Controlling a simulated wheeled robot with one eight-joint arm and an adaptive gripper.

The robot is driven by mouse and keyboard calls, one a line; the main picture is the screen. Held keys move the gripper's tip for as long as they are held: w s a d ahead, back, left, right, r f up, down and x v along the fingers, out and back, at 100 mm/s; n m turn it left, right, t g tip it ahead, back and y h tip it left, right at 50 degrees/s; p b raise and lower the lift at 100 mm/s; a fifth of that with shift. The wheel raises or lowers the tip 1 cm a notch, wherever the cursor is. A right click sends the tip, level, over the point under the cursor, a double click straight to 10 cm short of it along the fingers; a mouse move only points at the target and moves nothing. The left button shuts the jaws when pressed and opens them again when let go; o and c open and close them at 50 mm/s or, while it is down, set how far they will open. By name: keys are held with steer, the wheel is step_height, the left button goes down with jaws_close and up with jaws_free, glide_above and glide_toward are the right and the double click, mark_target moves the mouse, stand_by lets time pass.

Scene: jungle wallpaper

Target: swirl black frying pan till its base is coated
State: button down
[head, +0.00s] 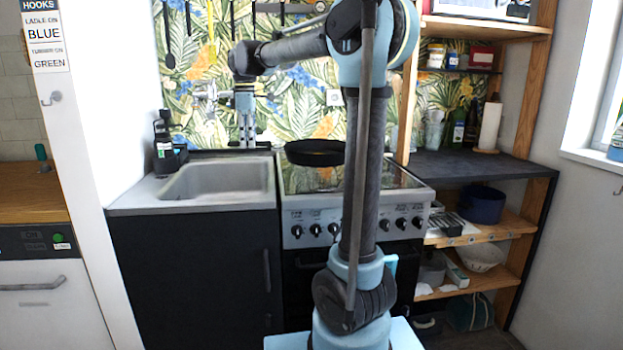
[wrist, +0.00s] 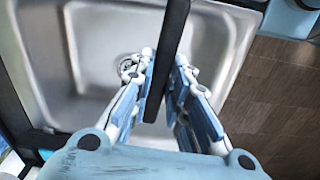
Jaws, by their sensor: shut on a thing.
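The black frying pan (head: 315,154) is over the left part of the stove top (head: 395,178) in the head view, roughly level. A gap seems to show below it. Its inside base is too dark to make out, so I cannot tell what coats it. My gripper (head: 246,140) points down over the back of the sink, left of the pan. In the wrist view my gripper (wrist: 164,75) is shut on the black handle (wrist: 172,45), which runs between its fingers. The pan's bowl is outside the wrist view.
The steel sink (head: 220,181) lies left of the stove and below my gripper. A dark bottle (head: 163,140) stands at its left. My arm hides part of the stove. At right, a dark counter (head: 465,167) has clear space in front of a paper roll (head: 490,127) and bottles.

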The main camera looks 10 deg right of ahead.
steer(key=shift+r, duration=0.1)
steer(key=shift+r, duration=1.5)
steer(key=shift+w+d+r+g+y, duration=0.15)
steer(key=shift+d+r+y, duration=0.2)
steer(key=shift+r, duration=0.3)
steer(key=shift+w+d+r+g+y, duration=0.1)
steer(key=shift+d+r+y, duration=0.1)
steer(key=shift+r+y, duration=0.3)
steer(key=shift+w+d+r+g+y, duration=0.15)
steer(key=shift+d+r+y, duration=0.15)
steer(key=shift+r, duration=0.45)
steer(key=f, duration=0.1)
steer(key=g+h, duration=0.1)
steer(key=a+f, duration=0.1)
steer(key=shift+w+f, duration=0.3)
steer(key=shift+f, duration=0.05)
steer(key=shift+f+h, duration=0.1)
steer(key=shift+h, duration=0.15)
steer(key=shift+s+a+f+h, duration=0.1)
steer(key=shift+a+f+h, duration=0.15)
steer(key=shift+f, duration=0.3)
steer(key=shift+a+f+h, duration=0.15)
steer(key=shift+f+h, duration=0.15)
steer(key=shift+f, duration=0.3)
steer(key=shift+s+a+f+h, duration=0.1)
steer(key=shift+a+f+h, duration=0.15)
steer(key=shift+f, duration=0.3)
